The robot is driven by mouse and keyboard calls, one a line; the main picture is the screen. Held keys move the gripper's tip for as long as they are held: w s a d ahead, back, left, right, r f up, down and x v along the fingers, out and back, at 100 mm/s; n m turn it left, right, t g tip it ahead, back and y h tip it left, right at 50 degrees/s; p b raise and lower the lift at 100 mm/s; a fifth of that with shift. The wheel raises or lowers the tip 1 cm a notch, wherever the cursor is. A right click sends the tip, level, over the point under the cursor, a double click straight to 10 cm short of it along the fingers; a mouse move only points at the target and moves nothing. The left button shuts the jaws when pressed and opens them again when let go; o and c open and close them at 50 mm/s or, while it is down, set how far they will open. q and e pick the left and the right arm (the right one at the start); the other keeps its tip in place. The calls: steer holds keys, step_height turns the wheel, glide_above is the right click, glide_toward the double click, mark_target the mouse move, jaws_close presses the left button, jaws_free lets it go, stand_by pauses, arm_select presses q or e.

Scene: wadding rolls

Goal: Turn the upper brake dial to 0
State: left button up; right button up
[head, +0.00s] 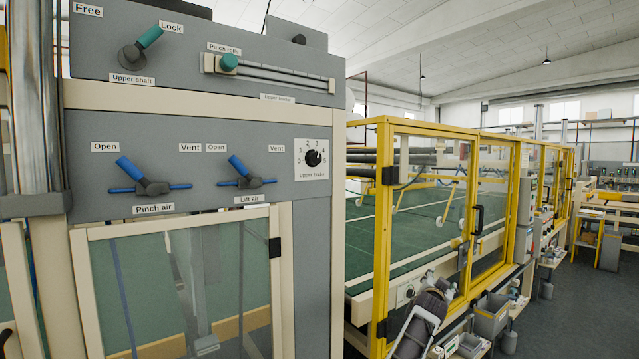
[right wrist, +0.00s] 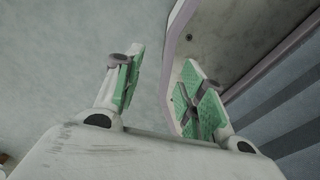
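The upper brake dial (head: 312,158) is a black knob on a white plate marked 0 to 5, on the grey control panel (head: 232,190), with a label reading "Upper brake" below it. The 0 is at the left of the knob and the 5 at the right. The knob's pointer is too small to read surely. No gripper is seen at the dial. In the right wrist view my right gripper (right wrist: 163,75) is open and empty, its green-padded fingers apart, over a grey surface. My left gripper is not in view.
The panel also carries the Pinch air lever (head: 142,180), the Lift air lever (head: 245,178), the Upper shaft lever (head: 138,47) and a slider with a teal knob (head: 228,62). A yellow-framed enclosure (head: 383,200) stands right of the panel. Dark floor (head: 560,320) is open at the right.

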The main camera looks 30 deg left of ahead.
arm_select(q)
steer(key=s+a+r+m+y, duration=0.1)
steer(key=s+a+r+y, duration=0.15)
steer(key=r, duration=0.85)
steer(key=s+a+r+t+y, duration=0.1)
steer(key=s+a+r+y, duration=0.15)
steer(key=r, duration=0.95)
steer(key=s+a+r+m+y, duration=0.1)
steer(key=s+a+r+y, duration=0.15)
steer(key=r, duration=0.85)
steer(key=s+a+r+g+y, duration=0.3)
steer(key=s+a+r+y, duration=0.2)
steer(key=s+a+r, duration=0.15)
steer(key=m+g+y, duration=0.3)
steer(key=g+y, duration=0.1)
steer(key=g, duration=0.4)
glide_toward(317, 159)
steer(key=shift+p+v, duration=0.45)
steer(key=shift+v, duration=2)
arm_select(e)
steer(key=shift+s+a+r, duration=0.2)
steer(key=shift+a+r, duration=0.05)
steer(key=shift+a, duration=0.15)
steer(key=shift+s+a+r, duration=0.2)
steer(key=shift+a, duration=0.2)
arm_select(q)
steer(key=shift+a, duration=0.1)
arm_select(e)
steer(key=shift+a, duration=0.3)
